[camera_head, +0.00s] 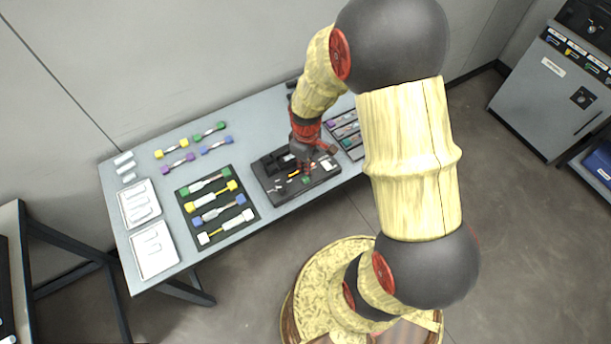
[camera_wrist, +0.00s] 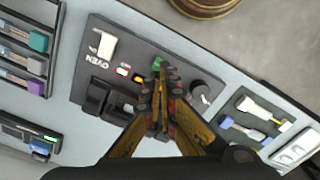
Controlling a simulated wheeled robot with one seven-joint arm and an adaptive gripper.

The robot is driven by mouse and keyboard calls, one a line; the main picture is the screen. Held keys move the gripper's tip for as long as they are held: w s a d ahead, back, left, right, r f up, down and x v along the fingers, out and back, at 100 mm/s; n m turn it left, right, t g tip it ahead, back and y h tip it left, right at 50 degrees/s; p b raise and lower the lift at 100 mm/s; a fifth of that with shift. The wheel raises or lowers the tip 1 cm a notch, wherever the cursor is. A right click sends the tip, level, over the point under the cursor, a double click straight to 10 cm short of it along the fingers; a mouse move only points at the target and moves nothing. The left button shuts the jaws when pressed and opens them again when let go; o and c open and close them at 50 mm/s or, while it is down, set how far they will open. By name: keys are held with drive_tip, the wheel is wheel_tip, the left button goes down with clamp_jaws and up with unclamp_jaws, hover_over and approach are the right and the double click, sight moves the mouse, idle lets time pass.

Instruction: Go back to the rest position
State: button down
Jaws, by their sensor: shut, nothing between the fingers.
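My gripper (camera_wrist: 165,80) is shut and empty, its two fingertips together in the wrist view. It hangs over the black splicing device (camera_wrist: 133,48), close by a small green button (camera_wrist: 157,63). I cannot tell whether the tips touch the panel. The panel also bears an OVEN label, a white switch (camera_wrist: 107,46), lit red and orange lamps and a round knob (camera_wrist: 201,95). In the head view my gripper (camera_head: 308,158) reaches down over the same device (camera_head: 273,187), and hides part of it.
The device stands on a grey table (camera_head: 165,203). Left of it is a black tray (camera_head: 183,192) with several coloured connectors. More connectors, white trays (camera_head: 155,250) and small white blocks lie further left. Another dark tray (camera_head: 347,131) is on the right. A grey cabinet (camera_head: 545,95) stands far right.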

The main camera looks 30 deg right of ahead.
drive_tip(key=shift+r, duration=0.45)
idle(0.3)
drive_tip(key=shift+s+a+m, duration=0.1)
drive_tip(key=shift+s+m, duration=0.2)
drive_tip(key=shift+m, duration=0.2)
drive_tip(key=s+a+r+m+t, duration=0.1)
drive_tip(key=s+r, duration=0.3)
drive_tip(key=r, duration=0.6)
drive_tip(key=s+a+r+m+t, duration=0.2)
drive_tip(key=s+a+r, duration=0.2)
drive_tip(key=r, duration=0.6)
drive_tip(key=s+a+r+m+t+b, duration=0.1)
drive_tip(key=s+a+r+m+t, duration=0.1)
drive_tip(key=r, duration=0.8)
drive_tip(key=s+a, duration=0.1)
drive_tip(key=s, duration=0.1)
drive_tip(key=shift+s+a+r+t, duration=0.2)
drive_tip(key=shift+s+t, duration=0.1)
drive_tip(key=shift+s, duration=0.05)
idle(3.2)
